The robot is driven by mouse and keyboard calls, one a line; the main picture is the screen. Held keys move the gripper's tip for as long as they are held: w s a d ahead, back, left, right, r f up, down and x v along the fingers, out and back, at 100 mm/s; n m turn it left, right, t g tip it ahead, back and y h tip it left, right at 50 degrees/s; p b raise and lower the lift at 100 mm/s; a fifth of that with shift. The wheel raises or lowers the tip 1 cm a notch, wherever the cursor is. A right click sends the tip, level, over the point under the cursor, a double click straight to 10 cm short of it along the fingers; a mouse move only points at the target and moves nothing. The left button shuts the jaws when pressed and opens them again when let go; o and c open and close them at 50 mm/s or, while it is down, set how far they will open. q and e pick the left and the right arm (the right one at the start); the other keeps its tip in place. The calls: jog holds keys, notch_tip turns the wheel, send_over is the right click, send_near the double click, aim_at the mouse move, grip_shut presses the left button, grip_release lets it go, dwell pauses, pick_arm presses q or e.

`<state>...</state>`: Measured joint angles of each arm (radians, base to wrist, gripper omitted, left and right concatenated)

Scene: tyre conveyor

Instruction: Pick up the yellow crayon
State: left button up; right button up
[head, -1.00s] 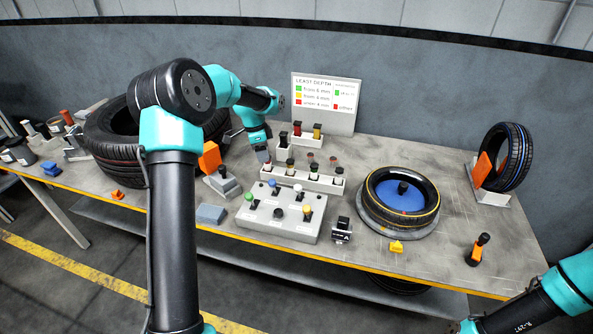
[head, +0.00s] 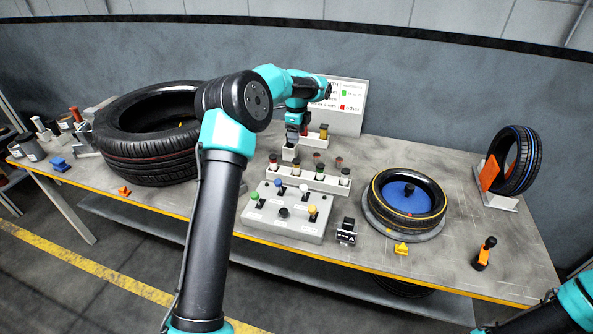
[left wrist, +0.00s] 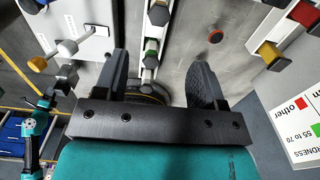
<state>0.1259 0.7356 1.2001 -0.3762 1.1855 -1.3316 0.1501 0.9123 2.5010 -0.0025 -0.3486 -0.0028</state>
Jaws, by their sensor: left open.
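The yellow crayon (head: 323,131) stands in a white holder behind the rack, to the right of a red one. It also shows in the left wrist view (left wrist: 270,52), right of the fingers.
A white rack (head: 305,180) with several blocks stands in front, and a grey button box (head: 283,215) nearer still. A sign (head: 347,120) stands behind. Tyres lie at left (head: 150,155) and right (head: 430,205). The table right of the rack is partly clear.

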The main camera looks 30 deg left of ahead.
aim_at(296, 160)
pick_arm(q)
notch_tip(296, 160, down, 10)
jog(key=shift+r, duration=0.1)
dwell(0.4)
jog(key=shift+f, duration=2.65)
jog(key=shift+c, duration=0.3)
jog(key=c, duration=1)
jog(key=shift+r, duration=0.2)
notch_tip(296, 160, up, 10)
jog(key=shift+f, duration=0.1)
